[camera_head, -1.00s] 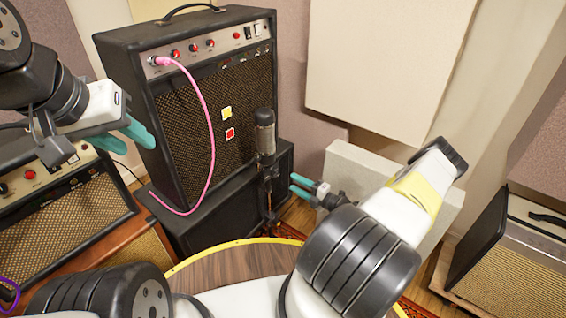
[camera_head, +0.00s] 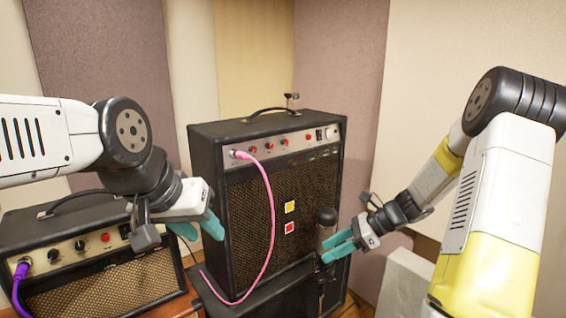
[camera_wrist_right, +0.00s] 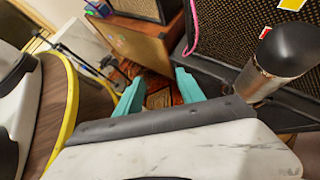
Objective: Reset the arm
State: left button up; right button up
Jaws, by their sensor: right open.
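My left gripper (camera_head: 198,228) is in front of the left edge of the tall black amp (camera_head: 238,165). Its two teal fingers are apart, with nothing between them. My right gripper (camera_head: 340,246) is at the amp's lower right, beside the dark microphone (camera_head: 326,222). In the right wrist view its teal fingers (camera_wrist_right: 160,92) are spread and empty, with patterned rug and floor behind them. The microphone (camera_wrist_right: 282,50) stands to their right there, apart from them. A pink cable (camera_head: 271,215) is plugged into the amp's panel and hangs down its front.
A smaller amp (camera_head: 105,282) with a purple cable (camera_head: 18,290) stands at the lower left, close below my left arm. A pale block (camera_head: 405,285) is at the lower right. The right wrist view shows a yellow-edged round wooden surface (camera_wrist_right: 68,110).

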jog(key=s+r+n+t+h, duration=0.5)
jog(key=s+r+n+h, duration=0.3)
jog(key=s+r+n, duration=1.1)
jog(key=shift+s+d+r+n, duration=0.4)
jog(key=shift+r+n, duration=0.1)
jog(key=shift+n, duration=0.5)
